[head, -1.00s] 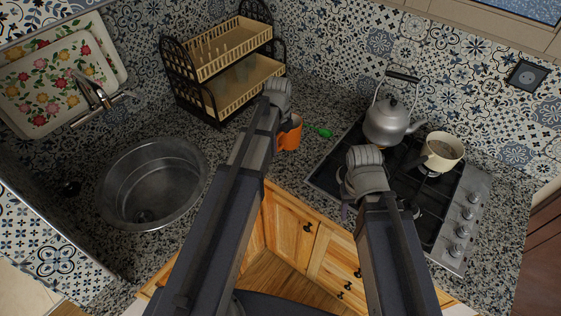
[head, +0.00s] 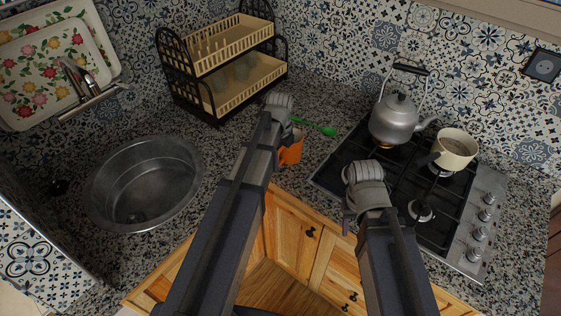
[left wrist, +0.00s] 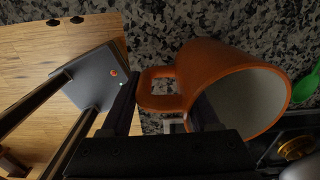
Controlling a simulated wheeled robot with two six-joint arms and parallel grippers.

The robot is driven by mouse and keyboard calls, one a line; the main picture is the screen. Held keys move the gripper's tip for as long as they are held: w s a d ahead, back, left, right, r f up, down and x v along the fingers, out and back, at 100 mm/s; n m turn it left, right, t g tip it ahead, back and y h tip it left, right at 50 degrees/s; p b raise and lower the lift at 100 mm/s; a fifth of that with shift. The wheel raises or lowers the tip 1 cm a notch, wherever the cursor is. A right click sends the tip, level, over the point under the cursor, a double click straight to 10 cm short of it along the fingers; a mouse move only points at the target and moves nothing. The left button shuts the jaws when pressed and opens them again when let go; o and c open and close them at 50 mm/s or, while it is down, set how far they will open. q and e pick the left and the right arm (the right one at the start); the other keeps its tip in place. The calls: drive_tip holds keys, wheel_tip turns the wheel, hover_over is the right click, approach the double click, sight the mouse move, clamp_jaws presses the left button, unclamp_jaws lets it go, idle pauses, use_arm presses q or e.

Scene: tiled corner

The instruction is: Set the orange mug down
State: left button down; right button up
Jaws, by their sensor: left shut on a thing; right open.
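The orange mug (head: 291,150) shows beside my left gripper in the head view, at the front of the granite counter between sink and stove. Much of it is hidden behind my left arm. In the left wrist view the mug (left wrist: 225,85) appears large, with its pale inside facing the camera's right. My left gripper (left wrist: 165,110) is shut on the mug, with fingers at its handle and rim. In the head view, my left gripper (head: 279,122) is mostly covered by its wrist. I cannot tell whether the mug touches the counter. My right gripper (head: 350,212) is open and empty, before the stove.
A green spoon (head: 315,126) lies on the counter behind the mug. The stove (head: 398,185) at right bears a kettle (head: 397,120) and a cream pot (head: 457,146). A two-tier dish rack (head: 232,95) stands behind; a round sink (head: 143,190) is at left.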

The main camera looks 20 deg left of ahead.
use_arm(q)
drive_tip(key=shift+r, duration=0.1)
drive_tip(key=shift+c, duration=0.6)
unclamp_jaws()
wheel_tip(320, 180, up, 10)
drive_tip(key=p, duration=1)
drive_tip(key=shift+s, duration=0.1)
idle(0.5)
drive_tip(key=shift+s+a+r+p, duration=0.25)
drive_tip(key=shift+s+r+p, duration=0.2)
drive_tip(key=shift+s, duration=0.35)
drive_tip(key=shift+s+a+r+p, duration=0.3)
drive_tip(key=shift+s+r+p, duration=0.2)
drive_tip(key=shift+s, duration=0.3)
drive_tip(key=shift+s+a+r+p, duration=0.25)
drive_tip(key=shift+s+r+p, duration=0.2)
drive_tip(key=shift+s, duration=0.35)
